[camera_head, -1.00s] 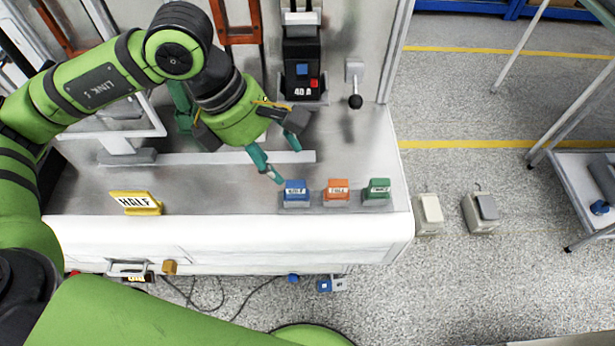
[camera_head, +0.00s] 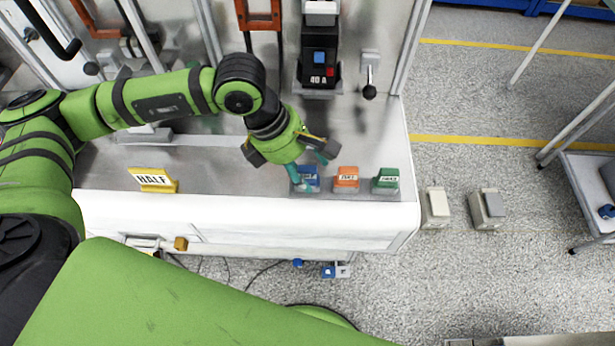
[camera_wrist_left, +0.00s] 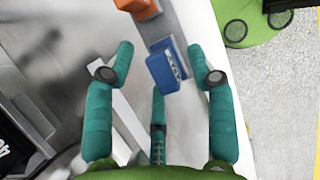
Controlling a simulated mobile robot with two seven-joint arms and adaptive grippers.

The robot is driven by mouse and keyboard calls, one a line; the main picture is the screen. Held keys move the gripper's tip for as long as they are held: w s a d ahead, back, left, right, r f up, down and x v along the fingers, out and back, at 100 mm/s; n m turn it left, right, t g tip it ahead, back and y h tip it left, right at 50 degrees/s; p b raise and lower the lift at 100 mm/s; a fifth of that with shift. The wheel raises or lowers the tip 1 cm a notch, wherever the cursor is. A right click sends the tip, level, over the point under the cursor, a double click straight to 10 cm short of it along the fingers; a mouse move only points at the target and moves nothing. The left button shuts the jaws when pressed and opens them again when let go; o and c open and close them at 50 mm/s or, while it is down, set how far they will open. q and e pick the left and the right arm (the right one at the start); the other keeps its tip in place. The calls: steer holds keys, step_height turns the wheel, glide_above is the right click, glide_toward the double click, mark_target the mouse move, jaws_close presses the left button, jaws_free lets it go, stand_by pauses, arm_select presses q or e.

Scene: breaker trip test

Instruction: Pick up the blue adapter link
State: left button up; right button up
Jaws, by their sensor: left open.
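The blue adapter link (camera_head: 309,181) sits on a grey holder at the front of the steel bench, leftmost of a row of three blocks. My left gripper (camera_head: 312,175) is over it in the head view, and its teal fingers hide part of the link. In the left wrist view the blue link (camera_wrist_left: 166,72) shows between and beyond the fingertips of my open left gripper (camera_wrist_left: 165,75). A gap shows on both sides of the link in that view. My right gripper is not in view.
An orange block (camera_head: 346,178) and a green block (camera_head: 387,179) stand close to the right of the link. A yellow HALF sign (camera_head: 153,181) stands at the bench's left. A black 40 A breaker (camera_head: 319,62) and a lever (camera_head: 369,82) are behind.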

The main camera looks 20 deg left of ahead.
arm_select(q)
steer(key=c, duration=1.1)
jaws_close()
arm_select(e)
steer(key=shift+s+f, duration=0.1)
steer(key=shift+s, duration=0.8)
arm_select(q)
steer(key=shift+r, duration=0.1)
steer(key=shift+r+b, duration=0.4)
steer(key=shift+r, duration=0.1)
step_height(320, 180, up, 2)
steer(key=shift+r+b, duration=0.25)
steer(key=shift+b, duration=0.45)
steer(key=s+d+r+b, duration=0.1)
steer(key=d+r+b, duration=0.3)
steer(key=d+r, duration=0.3)
steer(key=d, duration=0.4)
steer(key=shift+d+r, duration=0.2)
steer(key=shift+d, duration=0.15)
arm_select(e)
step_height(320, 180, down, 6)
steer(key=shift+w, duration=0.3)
arm_select(q)
steer(key=shift+s+f, duration=0.1)
steer(key=shift+s, duration=0.05)
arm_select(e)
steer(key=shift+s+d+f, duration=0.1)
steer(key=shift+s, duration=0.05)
